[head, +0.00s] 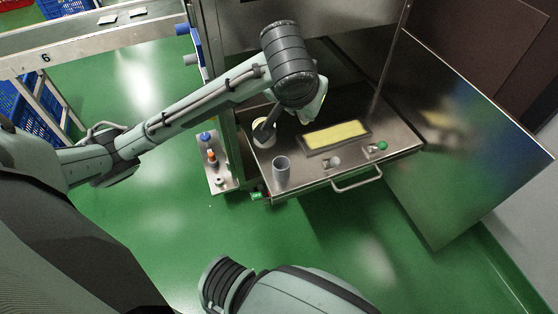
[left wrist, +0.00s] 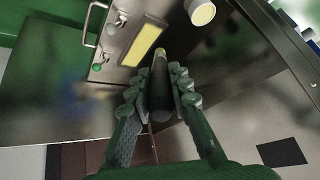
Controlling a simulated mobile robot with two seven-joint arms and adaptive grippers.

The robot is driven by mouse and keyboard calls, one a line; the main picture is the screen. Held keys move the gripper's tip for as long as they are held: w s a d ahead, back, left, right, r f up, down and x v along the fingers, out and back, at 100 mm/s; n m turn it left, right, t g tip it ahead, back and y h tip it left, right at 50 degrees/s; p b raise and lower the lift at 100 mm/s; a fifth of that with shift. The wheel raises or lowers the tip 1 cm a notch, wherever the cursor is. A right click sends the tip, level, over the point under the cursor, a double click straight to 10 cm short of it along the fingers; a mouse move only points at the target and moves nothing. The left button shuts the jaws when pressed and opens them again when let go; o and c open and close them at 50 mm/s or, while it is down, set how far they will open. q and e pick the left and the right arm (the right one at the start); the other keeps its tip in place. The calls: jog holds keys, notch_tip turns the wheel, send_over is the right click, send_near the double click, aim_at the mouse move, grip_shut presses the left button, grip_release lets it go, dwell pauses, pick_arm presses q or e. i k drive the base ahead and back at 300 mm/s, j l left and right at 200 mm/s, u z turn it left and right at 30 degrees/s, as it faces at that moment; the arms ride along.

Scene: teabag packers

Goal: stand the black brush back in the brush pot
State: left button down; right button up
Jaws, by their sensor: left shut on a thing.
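The black brush (left wrist: 160,88) is between the fingers of my left gripper (left wrist: 160,95) in the left wrist view. Its dark handle points away from the camera and ends in a pale yellowish tip. In the head view, the dark brush (head: 268,122) slants down in front of a cream pot (head: 258,141), apart from or touching it, I cannot tell. The cream pot (left wrist: 202,13) also shows at the top of the left wrist view. A grey cylindrical pot (head: 281,174), probably the brush pot, stands upright at the shelf's front left corner. My right gripper is out of view.
The steel shelf (head: 315,175) carries a framed yellow panel (head: 336,134), a green button (head: 382,146) and a front handle (head: 358,181). A large steel panel (head: 455,160) stands at the right. Green floor in front is clear.

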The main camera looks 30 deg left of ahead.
aim_at(281, 173)
jog(key=i+u, duration=0.1)
jog(key=u, duration=1)
